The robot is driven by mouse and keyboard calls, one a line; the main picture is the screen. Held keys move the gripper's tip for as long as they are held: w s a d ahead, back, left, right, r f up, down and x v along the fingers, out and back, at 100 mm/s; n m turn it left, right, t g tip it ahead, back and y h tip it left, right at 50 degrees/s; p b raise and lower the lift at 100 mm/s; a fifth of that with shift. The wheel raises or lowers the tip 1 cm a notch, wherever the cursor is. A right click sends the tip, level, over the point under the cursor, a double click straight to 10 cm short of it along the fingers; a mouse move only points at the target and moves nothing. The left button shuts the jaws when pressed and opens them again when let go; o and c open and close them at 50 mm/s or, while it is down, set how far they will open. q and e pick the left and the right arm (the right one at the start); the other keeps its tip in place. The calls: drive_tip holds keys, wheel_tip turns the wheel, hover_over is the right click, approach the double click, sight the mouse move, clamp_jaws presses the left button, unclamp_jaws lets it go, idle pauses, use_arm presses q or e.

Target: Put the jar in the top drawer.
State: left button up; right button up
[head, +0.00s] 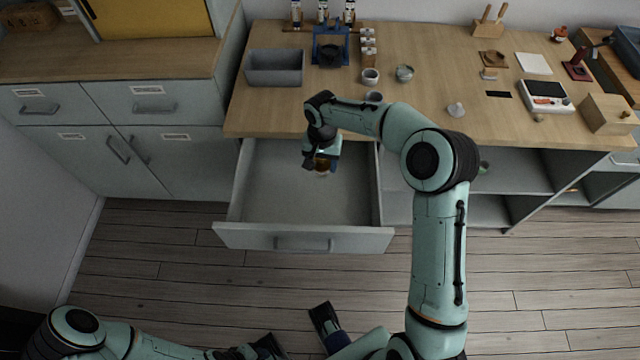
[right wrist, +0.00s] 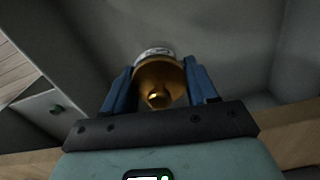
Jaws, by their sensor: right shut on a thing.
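The top drawer (head: 270,208) is pulled open below the wooden worktop, and its grey floor looks empty. My right gripper (head: 322,168) is over the open drawer, pointing down into it. In the right wrist view my right gripper (right wrist: 160,90) has its blue fingers shut on an amber jar (right wrist: 160,75) with a pale band. The jar (head: 323,168) shows only as a small brown patch under the fingers in the head view. I cannot tell whether it touches the drawer floor. My left arm is at the lower left; its fingers are not clearly shown.
The worktop (head: 440,75) above the drawer holds a grey bin (head: 274,68), a blue stand (head: 330,48), small cups (head: 371,77) and a scale (head: 546,96). The drawer front (head: 304,240) juts out over the wooden floor. Open shelves lie right of the drawer.

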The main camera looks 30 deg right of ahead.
sight(321, 191)
wheel_tip(321, 191, down, 11)
drive_tip(key=shift+b, duration=0.45)
drive_tip(key=shift+f, duration=0.15)
drive_tip(key=o, duration=1.3)
drive_tip(key=shift+c, duration=0.2)
wheel_tip(321, 191, up, 12)
drive_tip(key=shift+r+p, duration=0.15)
drive_tip(key=shift+p, duration=0.45)
